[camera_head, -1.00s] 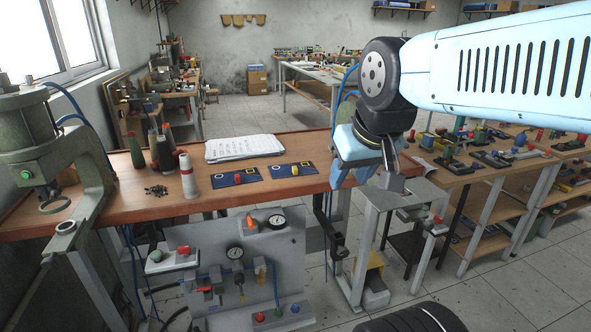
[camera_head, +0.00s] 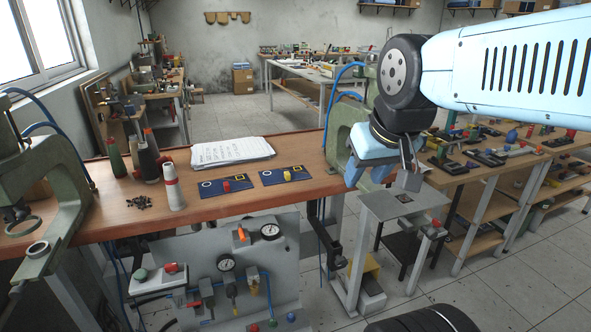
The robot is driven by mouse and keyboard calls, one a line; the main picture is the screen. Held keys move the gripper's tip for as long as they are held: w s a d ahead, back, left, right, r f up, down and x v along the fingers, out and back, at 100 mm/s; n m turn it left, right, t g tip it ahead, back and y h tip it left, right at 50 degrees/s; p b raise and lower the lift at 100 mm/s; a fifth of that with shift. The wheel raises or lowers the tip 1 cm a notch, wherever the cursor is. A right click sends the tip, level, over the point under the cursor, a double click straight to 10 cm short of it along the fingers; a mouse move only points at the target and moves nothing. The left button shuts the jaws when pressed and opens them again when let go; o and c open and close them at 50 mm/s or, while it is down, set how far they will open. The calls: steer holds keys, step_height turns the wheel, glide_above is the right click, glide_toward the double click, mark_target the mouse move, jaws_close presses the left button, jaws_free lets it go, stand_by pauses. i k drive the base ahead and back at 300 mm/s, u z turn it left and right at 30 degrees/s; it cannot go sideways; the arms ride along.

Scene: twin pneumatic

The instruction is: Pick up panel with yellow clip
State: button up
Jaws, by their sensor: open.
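Two dark blue panels lie flat side by side on the wooden bench. The panel with the yellow clip (camera_head: 270,180) is the right one; its yellow clip (camera_head: 287,175) stands on it beside a yellow square outline and a white ring. The panel with the red clip (camera_head: 209,189) lies to its left. My gripper (camera_head: 367,178), with light blue fingers, hangs at the bench's right end, right of the yellow-clip panel and apart from it. It is open, and I see nothing held in it. My wrist hides part of the green press behind it.
A stack of papers (camera_head: 232,152) lies behind the panels. Spools (camera_head: 173,187) and dark bits stand left. A green press (camera_head: 345,130) is close behind my gripper. A grey stand (camera_head: 395,205) is below right. Bare wood lies right of the yellow-clip panel.

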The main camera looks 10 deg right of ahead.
mark_target(297, 172)
steer(key=z, duration=0.25)
steer(key=i, duration=0.85)
steer(key=u, duration=0.45)
